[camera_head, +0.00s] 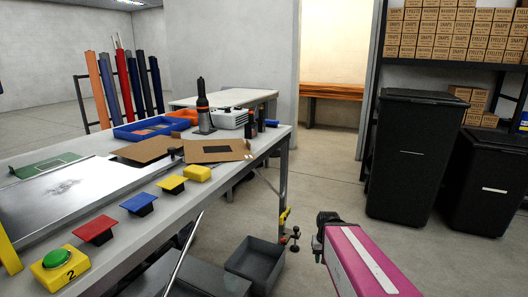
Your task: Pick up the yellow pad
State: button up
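A flat yellow pad (172,184) sits on a dark support near the right edge of the long grey worktable (60,222). Just behind it lies a small rounded yellow block (197,173); I cannot tell for certain which of the two is the task's yellow pad. My gripper (321,236) is the dark end of the magenta arm at lower right. It is beyond the table's right edge, over the floor side, apart from both yellow things. Its fingers are too small and turned away to show whether they are open.
A blue pad (138,203), a red pad (95,230) and a yellow box with a green button (59,264) line the table edge. A grey bin (255,262) is below. Black bins (412,155) stand right.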

aim_at(194, 173)
jog(key=u, duration=1.45)
